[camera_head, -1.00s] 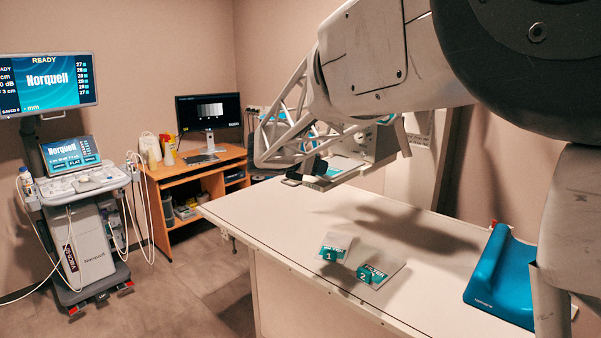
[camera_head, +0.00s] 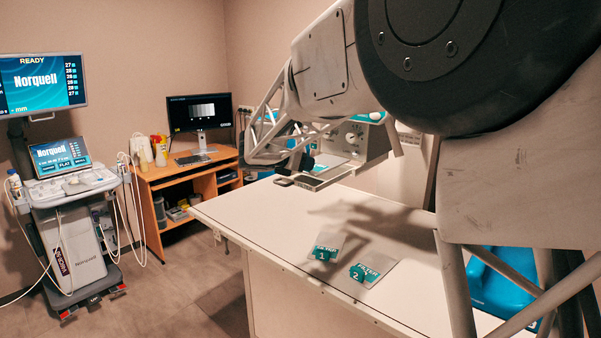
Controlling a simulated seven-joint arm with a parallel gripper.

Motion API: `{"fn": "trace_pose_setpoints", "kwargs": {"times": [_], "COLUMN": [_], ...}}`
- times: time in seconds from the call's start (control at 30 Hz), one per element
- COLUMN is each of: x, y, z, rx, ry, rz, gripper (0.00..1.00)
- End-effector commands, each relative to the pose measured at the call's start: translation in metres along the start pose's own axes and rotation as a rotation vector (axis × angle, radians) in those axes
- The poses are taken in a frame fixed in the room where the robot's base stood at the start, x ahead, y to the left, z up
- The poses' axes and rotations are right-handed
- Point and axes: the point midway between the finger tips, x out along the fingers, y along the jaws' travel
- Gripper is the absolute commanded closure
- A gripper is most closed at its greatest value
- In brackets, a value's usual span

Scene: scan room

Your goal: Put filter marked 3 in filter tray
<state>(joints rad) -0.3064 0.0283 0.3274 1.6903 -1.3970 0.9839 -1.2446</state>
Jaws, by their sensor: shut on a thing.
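My gripper (camera_head: 305,163) is at the far side of the table, over a flat grey filter tray (camera_head: 312,182) that juts out below the white tube-head box (camera_head: 360,140). Its dark fingertips are small and partly covered by my arm's lattice. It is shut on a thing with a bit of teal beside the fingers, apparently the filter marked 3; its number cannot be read. I cannot tell whether that filter touches the tray. The filter marked 1 (camera_head: 325,252) and the filter marked 2 (camera_head: 365,273) lie on the table, clear plates with teal labelled grips.
The white table (camera_head: 265,218) is clear at its left and middle. A blue cushion (camera_head: 490,285) lies at the right, partly behind my arm. A wooden desk (camera_head: 180,180) with a monitor and an ultrasound cart (camera_head: 75,215) stand at the left.

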Motion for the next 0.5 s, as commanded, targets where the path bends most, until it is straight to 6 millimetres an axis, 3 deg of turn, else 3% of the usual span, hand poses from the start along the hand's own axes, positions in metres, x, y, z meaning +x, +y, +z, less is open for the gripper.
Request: {"fn": "trace_pose_setpoints", "kwargs": {"times": [0.23,0.5], "x": [0.009,0.012], "y": [0.0,0.0], "z": [-0.023,-0.029], "rx": [-0.002,0.0], "ry": [0.0,0.0], "rz": [0.0,0.0], "gripper": [0.75,0.75]}}
